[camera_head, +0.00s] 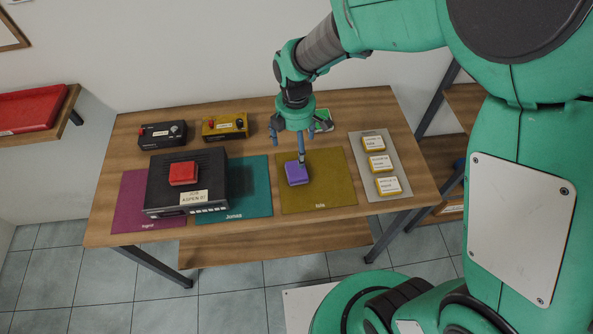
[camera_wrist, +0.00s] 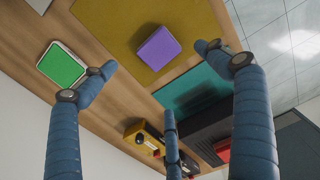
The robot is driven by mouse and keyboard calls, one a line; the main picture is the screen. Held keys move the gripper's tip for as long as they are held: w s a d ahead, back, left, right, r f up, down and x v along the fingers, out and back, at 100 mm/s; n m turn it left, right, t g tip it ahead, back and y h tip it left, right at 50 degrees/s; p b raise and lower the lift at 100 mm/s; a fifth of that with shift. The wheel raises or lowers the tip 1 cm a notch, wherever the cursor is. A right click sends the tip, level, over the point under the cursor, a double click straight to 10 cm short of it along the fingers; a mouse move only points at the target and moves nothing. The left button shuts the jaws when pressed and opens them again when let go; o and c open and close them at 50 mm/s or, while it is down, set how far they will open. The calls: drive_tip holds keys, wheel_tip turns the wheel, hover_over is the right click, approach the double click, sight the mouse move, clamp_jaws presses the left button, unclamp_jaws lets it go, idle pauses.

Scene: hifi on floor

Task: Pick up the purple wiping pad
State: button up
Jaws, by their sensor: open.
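The purple wiping pad (camera_head: 298,174) lies on the olive mat (camera_head: 330,192) on the wooden table. It also shows in the wrist view (camera_wrist: 158,49), near the top centre and tilted relative to the frame. My gripper (camera_head: 290,150) hangs over the olive mat, above and slightly behind the pad. One finger overlaps the pad's back edge in the head view; I cannot tell if it touches. In the wrist view my gripper (camera_wrist: 160,78) has its blue fingers spread wide with nothing between them, and the pad shows whole beyond the fingertips.
A black hi-fi unit (camera_head: 214,173) with a red pad (camera_head: 183,173) stands left, across the purple and teal (camera_head: 262,185) mats. A green pad (camera_head: 322,121) lies behind my gripper. Black and yellow (camera_head: 225,127) boxes stand at the back left. A grey mat (camera_head: 373,140) at right holds yellow-and-white blocks.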

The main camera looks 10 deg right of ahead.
hover_over(297, 169)
drive_tip(key=shift+s+a+f+b, duration=0.1)
drive_tip(key=shift+f+b, duration=0.05)
drive_tip(key=shift+f, duration=2)
drive_tip(key=shift+a+f+b, duration=0.1)
drive_tip(key=shift+f+b, duration=0.05)
drive_tip(key=shift+f, duration=1.95)
drive_tip(key=shift+d+f, duration=0.1)
drive_tip(key=shift+f, duration=2.55)
drive_tip(key=c, duration=1.3)
drive_tip(key=shift+r, duration=0.2)
drive_tip(key=shift+c, duration=0.2)
